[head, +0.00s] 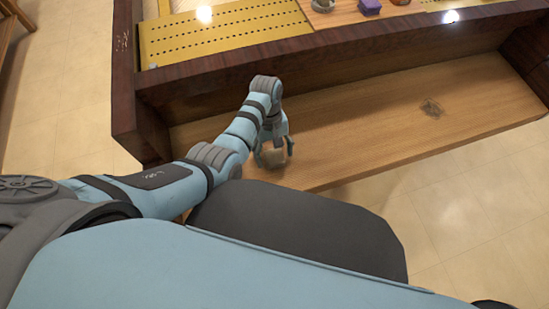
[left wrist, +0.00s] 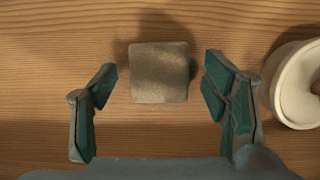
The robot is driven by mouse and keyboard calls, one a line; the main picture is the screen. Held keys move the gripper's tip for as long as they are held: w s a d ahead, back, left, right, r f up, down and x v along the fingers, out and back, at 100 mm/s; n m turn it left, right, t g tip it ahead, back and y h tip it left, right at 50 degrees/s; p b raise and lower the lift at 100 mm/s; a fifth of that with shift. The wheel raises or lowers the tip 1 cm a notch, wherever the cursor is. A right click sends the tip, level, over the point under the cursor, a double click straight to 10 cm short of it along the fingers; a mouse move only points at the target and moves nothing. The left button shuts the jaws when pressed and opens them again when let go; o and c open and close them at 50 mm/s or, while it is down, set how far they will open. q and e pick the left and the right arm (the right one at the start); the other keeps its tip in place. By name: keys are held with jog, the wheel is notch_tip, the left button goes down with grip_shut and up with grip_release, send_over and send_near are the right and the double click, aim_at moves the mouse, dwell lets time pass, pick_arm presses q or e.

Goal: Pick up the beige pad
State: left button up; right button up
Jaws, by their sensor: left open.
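The beige pad (left wrist: 160,72) is a small square block on the wooden surface in the left wrist view. My left gripper (left wrist: 160,84) is open. Its green-lined fingers stand one on each side of the pad, with a gap on both sides, and the pad reaches a little beyond the fingertips. In the head view my left gripper (head: 272,150) is low over the wooden ledge and mostly hides what is under it. My right gripper is not in view.
A cream round object (left wrist: 296,85), cut off by the frame, lies close to the right finger.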

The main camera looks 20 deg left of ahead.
pick_arm(q)
jog(key=c, duration=1.1)
jog(key=shift+r, duration=0.15)
jog(key=shift+c, duration=0.2)
notch_tip(320, 180, up, 15)
jog(key=p, duration=0.8)
notch_tip(320, 180, up, 5)
jog(key=p, duration=0.5)
send_over(274, 154)
jog(key=shift+s, duration=0.1)
